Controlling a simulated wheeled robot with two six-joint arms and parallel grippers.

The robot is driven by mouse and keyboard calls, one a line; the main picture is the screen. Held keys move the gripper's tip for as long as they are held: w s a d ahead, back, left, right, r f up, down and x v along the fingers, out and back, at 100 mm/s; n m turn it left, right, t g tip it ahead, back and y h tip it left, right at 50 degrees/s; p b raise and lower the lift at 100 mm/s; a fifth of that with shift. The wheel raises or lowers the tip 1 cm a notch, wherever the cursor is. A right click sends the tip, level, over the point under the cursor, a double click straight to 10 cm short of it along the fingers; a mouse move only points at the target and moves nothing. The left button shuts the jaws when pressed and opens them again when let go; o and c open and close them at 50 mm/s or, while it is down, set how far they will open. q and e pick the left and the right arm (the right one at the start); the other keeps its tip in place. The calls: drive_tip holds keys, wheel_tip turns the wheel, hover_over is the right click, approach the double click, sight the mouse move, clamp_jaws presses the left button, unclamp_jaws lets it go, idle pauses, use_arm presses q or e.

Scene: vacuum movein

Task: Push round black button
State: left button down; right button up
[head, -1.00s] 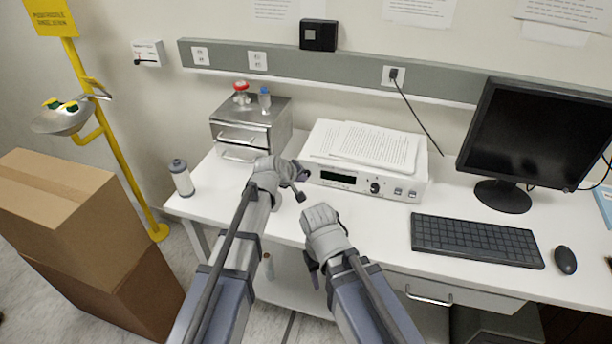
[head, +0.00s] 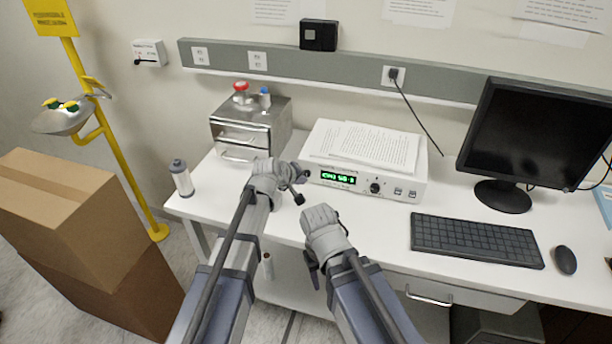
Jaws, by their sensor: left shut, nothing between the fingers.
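A white instrument box (head: 405,190) stands on the desk with papers on top. Its front has a lit green display (head: 338,177), a round black knob (head: 375,187) and two small square switches at the right. My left gripper (head: 301,186) is shut and empty at the left end of this front. One dark fingertip is close to the panel left of the display; I cannot tell if it touches. Any button behind that fingertip is hidden. My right gripper (head: 311,264) hangs low at the desk's front edge, away from the box, its fingers mostly hidden by its arm.
A metal drawer unit (head: 240,137) with a red-topped item and a small bottle stands left of the box. A keyboard (head: 477,240), mouse (head: 565,260) and monitor (head: 530,130) are at the right.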

use_arm(q)
drive_tip(key=shift+s, duration=0.1)
drive_tip(key=shift+s+a, duration=0.3)
drive_tip(key=shift+s, duration=0.65)
drive_tip(key=shift+s+a, duration=0.35)
drive_tip(key=shift+s, duration=0.55)
drive_tip(key=shift+s+a, duration=0.3)
drive_tip(key=shift+s, duration=0.65)
drive_tip(key=shift+d, duration=0.1)
